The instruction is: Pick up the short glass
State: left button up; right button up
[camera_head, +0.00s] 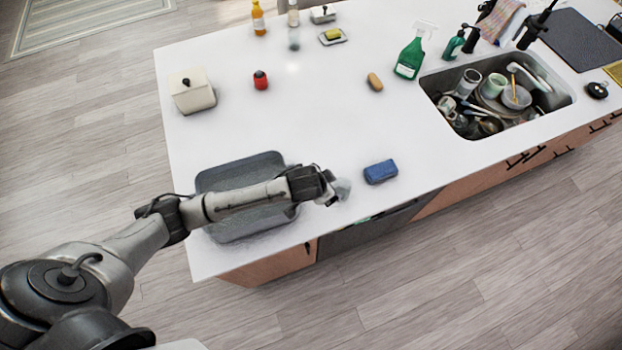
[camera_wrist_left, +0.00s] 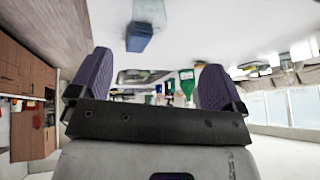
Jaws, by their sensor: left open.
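The short glass (camera_head: 343,188) is a small, clear, greyish tumbler on the white counter near its front edge. In the head view it shows just past my left gripper (camera_head: 329,186), which partly covers it. In the left wrist view, which looks upside down, a pale clear shape at the top edge appears to be the glass (camera_wrist_left: 150,12). My left gripper's two purple-padded fingers (camera_wrist_left: 152,78) are wide apart with nothing held between them. Whether the glass touches a finger cannot be told. My right gripper is in neither view.
A blue sponge (camera_head: 380,172) lies right of the glass; a grey tray (camera_head: 222,178) lies under my left arm. A sink (camera_head: 432,88) full of dishes is at the right. A green spray bottle (camera_head: 409,60) stands behind. The counter's middle is mostly clear.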

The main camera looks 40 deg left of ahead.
pick_arm(q)
jog(key=n, duration=0.2)
send_near(347, 185)
jog(key=shift+h, duration=0.3)
jog(key=shift+a+x, duration=0.15)
jog(key=shift+x, duration=1.15)
jog(key=shift+a+x, duration=0.1)
jog(key=shift+x, duration=1.2)
jog(key=shift+s+f, duration=0.15)
jog(key=shift+c, duration=0.4)
jog(key=c, duration=1)
